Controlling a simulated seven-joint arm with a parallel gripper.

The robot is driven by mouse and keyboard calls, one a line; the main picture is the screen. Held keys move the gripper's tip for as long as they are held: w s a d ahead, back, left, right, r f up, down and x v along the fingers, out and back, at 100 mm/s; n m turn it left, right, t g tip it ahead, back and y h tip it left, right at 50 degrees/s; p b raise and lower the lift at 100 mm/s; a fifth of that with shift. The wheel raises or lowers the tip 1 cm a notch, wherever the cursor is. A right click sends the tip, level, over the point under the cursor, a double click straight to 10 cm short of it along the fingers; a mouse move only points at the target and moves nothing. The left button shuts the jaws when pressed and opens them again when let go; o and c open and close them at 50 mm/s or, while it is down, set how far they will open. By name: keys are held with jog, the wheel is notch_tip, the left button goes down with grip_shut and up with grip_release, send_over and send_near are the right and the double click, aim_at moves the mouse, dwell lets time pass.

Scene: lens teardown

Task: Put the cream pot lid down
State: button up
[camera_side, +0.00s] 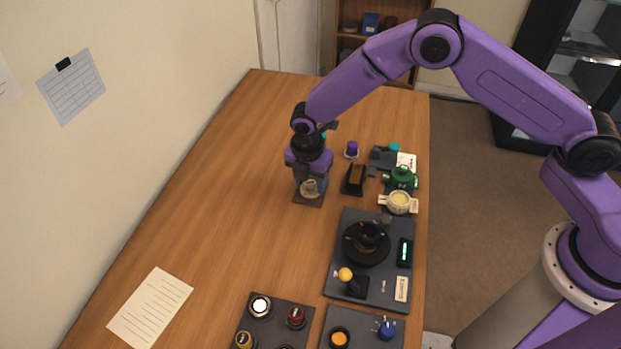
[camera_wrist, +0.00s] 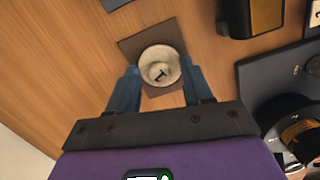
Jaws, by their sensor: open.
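The cream pot lid (camera_side: 309,188) is a small round pale piece on a dark square pad (camera_side: 309,202). In the wrist view the lid (camera_wrist: 158,60) lies over the brown-grey pad (camera_wrist: 131,46), with a dark mark at its middle. My gripper (camera_side: 310,181) is right above the pad, pointing down. In the wrist view my gripper (camera_wrist: 160,82) is open, with one blue-grey finger on each side of the lid. I cannot tell whether either finger touches it. The cream pot (camera_side: 399,201) stands to the right, with a pale yellow inside.
A black block with a tan face (camera_side: 355,178) and a green pot (camera_side: 402,177) stand to the right. A dark board with a black round device (camera_side: 366,243) lies nearer the camera. The wooden table (camera_side: 230,190) left of my gripper is clear.

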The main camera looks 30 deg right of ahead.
aim_at(308, 193)
notch_tip(308, 193, up, 12)
jog(key=a, duration=0.1)
jog(key=shift+s, duration=0.4)
jog(key=shift+r, duration=0.15)
jog(key=s+d+r+m, duration=0.3)
jog(key=s+d, duration=0.3)
jog(key=s, duration=0.4)
jog(key=s+d+r+m+y, duration=0.1)
jog(key=s+d+r+m, duration=0.3)
jog(key=s+d, duration=0.3)
jog(key=s+d+r+m, duration=0.3)
jog(key=s+d+m, duration=0.2)
jog(key=s, duration=1)
jog(key=shift+d+r+g+y, duration=0.15)
jog(key=shift+d+g+y, duration=0.15)
jog(key=shift+d, duration=0.5)
